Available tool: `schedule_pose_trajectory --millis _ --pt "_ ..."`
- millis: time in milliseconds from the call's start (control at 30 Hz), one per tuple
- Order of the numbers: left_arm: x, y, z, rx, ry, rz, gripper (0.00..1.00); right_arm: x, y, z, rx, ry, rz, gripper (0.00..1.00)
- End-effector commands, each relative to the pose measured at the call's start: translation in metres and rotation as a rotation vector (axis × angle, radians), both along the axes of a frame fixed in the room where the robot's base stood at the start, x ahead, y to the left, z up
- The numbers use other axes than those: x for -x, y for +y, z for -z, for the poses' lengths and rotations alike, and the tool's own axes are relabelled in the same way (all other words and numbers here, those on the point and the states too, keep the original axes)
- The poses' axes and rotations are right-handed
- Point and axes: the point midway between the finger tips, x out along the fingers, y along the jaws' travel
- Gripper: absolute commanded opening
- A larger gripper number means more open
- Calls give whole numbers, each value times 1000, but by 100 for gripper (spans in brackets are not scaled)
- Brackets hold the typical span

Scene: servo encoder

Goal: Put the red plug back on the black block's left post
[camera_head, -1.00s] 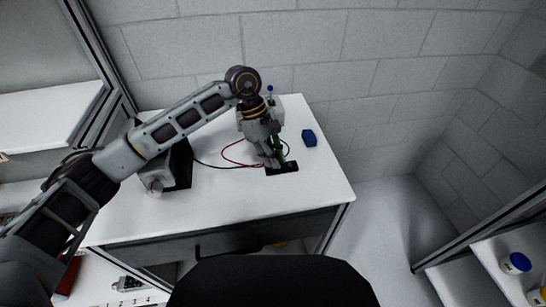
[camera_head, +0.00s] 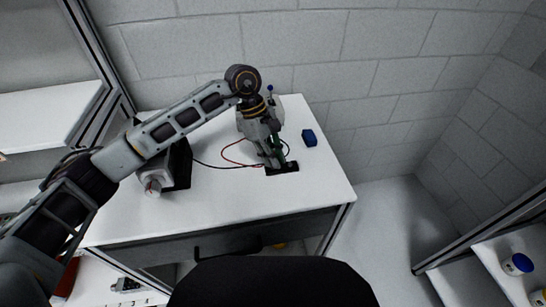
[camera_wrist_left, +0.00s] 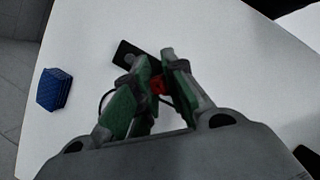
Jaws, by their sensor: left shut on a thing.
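My left gripper (camera_head: 273,161) points down over the black block (camera_head: 288,168) on the white table. In the left wrist view its green-padded fingers (camera_wrist_left: 160,84) are shut on the red plug (camera_wrist_left: 158,86). The black block (camera_wrist_left: 126,52) shows partly beyond the fingertips there, with a round grey spot on its visible end. The fingers hide the rest of the block and its left post, so I cannot tell whether the plug touches the post. A red wire (camera_head: 232,155) runs across the table towards the gripper. My right gripper is not in view.
A blue block (camera_head: 309,138) lies right of the gripper and also shows in the left wrist view (camera_wrist_left: 54,89). A grey and black device (camera_head: 164,175) stands at the left of the table. The right front of the table is clear.

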Motion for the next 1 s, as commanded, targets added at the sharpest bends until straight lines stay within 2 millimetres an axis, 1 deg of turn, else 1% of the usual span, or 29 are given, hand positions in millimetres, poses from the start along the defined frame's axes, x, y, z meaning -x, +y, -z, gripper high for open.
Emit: schedule_pose_trajectory --millis 433,1000 --pt "0 0 0 0 0 0 0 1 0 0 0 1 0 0" --pt "0 0 0 0 0 0 0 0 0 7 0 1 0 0"
